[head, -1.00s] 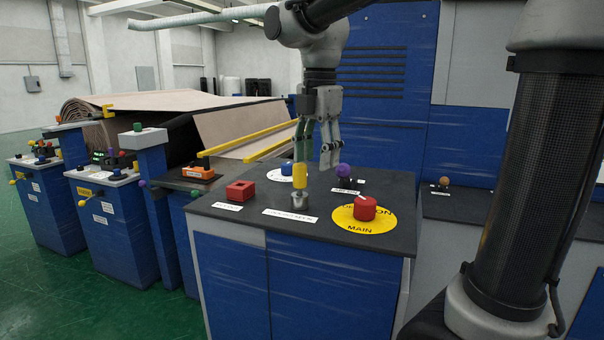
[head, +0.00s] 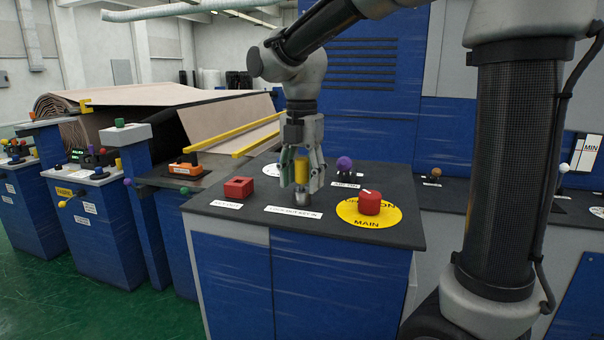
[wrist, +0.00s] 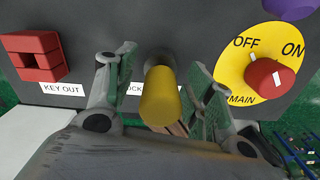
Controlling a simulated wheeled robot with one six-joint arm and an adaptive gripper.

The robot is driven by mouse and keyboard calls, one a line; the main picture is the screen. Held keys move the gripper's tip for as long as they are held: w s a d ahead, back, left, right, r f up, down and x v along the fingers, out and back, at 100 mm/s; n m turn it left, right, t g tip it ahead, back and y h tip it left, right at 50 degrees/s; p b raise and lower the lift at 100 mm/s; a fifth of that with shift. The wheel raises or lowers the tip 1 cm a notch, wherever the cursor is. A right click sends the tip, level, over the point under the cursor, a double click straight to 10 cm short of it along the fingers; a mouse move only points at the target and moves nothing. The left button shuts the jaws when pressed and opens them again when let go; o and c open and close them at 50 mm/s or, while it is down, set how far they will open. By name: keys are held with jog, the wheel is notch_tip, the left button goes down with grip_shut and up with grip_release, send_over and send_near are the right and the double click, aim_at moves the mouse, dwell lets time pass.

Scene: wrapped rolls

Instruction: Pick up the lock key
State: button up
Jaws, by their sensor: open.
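The lock key appears as a yellow cylindrical grip (head: 304,165) rising from a metal lock barrel (head: 302,200) on the dark console top. In the wrist view, the yellow grip (wrist: 160,97) is seen nearly end-on, between my two fingers. My gripper (head: 302,184) points down over it, fingers open on either side. In the wrist view, my gripper (wrist: 160,66) shows gaps between the yellow grip and both fingers. A label below the barrel is partly hidden by the grip and fingers; "OCK" can be read.
A red square block (head: 239,187) labelled "KEY OUT" is left of the key. A red knob (head: 369,202) on a yellow OFF/ON MAIN disc (head: 391,216) is at right. A purple ball knob (head: 344,164) stands behind, near my fingers.

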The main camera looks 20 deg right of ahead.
jog(key=c, duration=1.2)
jog(key=shift+o, duration=0.2)
